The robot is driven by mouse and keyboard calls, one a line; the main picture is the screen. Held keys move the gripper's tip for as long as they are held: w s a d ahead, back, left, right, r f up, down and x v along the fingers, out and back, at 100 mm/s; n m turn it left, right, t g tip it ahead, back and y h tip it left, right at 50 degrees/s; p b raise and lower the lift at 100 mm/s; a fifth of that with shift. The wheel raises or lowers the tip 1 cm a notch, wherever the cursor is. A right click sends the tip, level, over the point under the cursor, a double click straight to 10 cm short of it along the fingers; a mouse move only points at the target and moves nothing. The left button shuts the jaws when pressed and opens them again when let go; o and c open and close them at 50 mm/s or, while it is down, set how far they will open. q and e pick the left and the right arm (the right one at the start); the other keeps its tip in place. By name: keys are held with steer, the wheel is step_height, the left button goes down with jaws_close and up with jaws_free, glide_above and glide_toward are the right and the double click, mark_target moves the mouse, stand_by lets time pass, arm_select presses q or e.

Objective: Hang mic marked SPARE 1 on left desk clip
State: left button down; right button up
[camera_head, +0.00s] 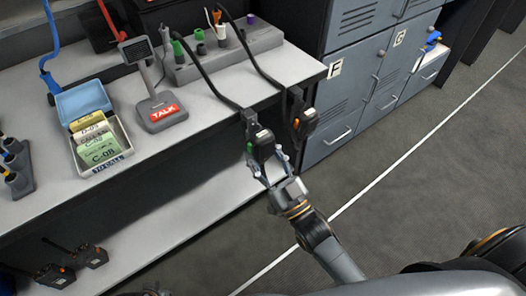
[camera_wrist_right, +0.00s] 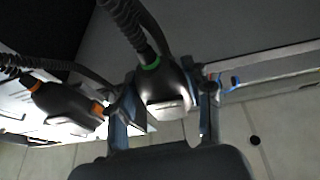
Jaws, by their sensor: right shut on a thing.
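My right gripper (camera_head: 268,168) is shut on a black hand mic with a green ring (camera_head: 264,146), in front of the desk's front edge. In the right wrist view the green-ringed mic (camera_wrist_right: 166,92) sits between the two fingers (camera_wrist_right: 163,112). Its pale label is too small to read. Its cord runs back to the desk. The left desk clip (camera_head: 248,114) is at the desk edge by the mic's top; I cannot tell whether the mic is seated on it. A second mic with an orange ring (camera_head: 305,122) hangs to the right, also in the wrist view (camera_wrist_right: 65,103). My left gripper is not in view.
The desk (camera_head: 200,140) holds a grey socket strip (camera_head: 235,52), a TALK desk mic (camera_head: 163,113) and a card box (camera_head: 100,148). Grey lockers (camera_head: 350,85) stand to the right. Radios (camera_head: 85,255) lie on the lower shelf. The floor (camera_head: 400,170) is clear.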

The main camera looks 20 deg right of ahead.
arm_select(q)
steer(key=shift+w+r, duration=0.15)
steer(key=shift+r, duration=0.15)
arm_select(e)
steer(key=o, duration=1.1)
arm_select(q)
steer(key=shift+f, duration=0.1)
